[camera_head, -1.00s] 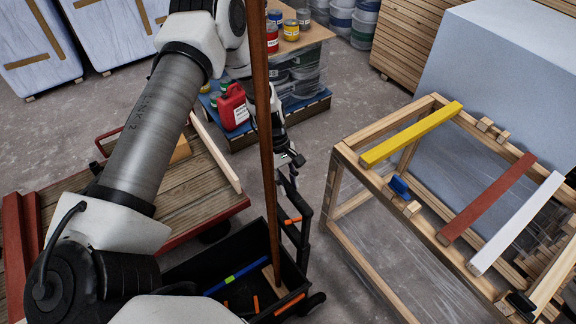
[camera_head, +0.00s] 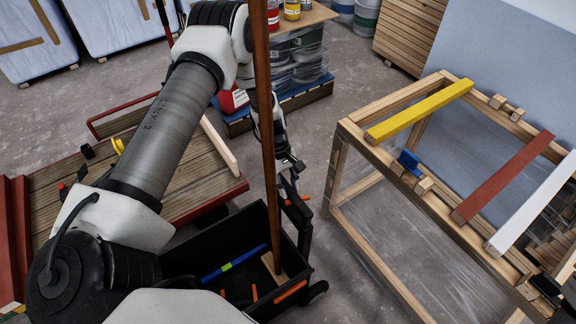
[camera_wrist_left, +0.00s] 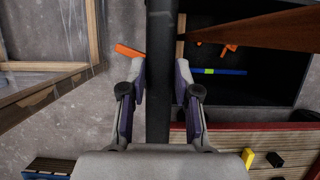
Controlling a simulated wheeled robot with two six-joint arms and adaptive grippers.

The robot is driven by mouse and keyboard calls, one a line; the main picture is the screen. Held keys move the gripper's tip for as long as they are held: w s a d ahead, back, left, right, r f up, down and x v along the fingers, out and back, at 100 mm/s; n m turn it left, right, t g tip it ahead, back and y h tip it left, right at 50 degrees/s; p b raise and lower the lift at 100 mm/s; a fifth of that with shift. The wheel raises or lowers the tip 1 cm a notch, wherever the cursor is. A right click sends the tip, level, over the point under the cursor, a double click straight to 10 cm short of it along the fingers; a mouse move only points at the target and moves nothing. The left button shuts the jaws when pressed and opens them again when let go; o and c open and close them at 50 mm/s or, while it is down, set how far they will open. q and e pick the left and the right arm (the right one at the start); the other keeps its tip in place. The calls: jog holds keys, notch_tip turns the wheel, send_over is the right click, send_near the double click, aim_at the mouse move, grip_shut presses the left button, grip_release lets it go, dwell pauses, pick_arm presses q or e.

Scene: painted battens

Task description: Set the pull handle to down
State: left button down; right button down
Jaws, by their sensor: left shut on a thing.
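The black pull handle (camera_head: 304,222) belongs to a black cart (camera_head: 190,262) and rises beside the cart's far right end, with its top leaning toward my left gripper (camera_head: 290,178). In the left wrist view the handle is a dark bar (camera_wrist_left: 158,80) running between the two fingers of my left gripper (camera_wrist_left: 158,95). The fingers are closed on the bar. In the head view the grip point is small and partly blurred against dark parts. My right gripper is not in view.
A tall brown pole (camera_head: 268,150) stands in the cart, close to my left arm. A wooden frame (camera_head: 355,140) with yellow, red and white battens stands at right. A plank-topped flatbed (camera_head: 185,195) is at left. Grey floor (camera_head: 320,115) lies between.

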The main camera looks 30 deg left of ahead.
pick_arm(q)
jog(key=c, duration=1.1)
grip_release()
jog(key=shift+s+f, duration=0.2)
jog(key=shift+f, duration=0.05)
jog(key=shift+o, duration=1.3)
jog(key=shift+w+f, duration=0.1)
jog(key=shift+w, duration=0.1)
jog(key=shift+r, duration=0.4)
jog(key=v, duration=1.1)
jog(key=shift+w+a, duration=0.15)
jog(key=shift+a, duration=0.1)
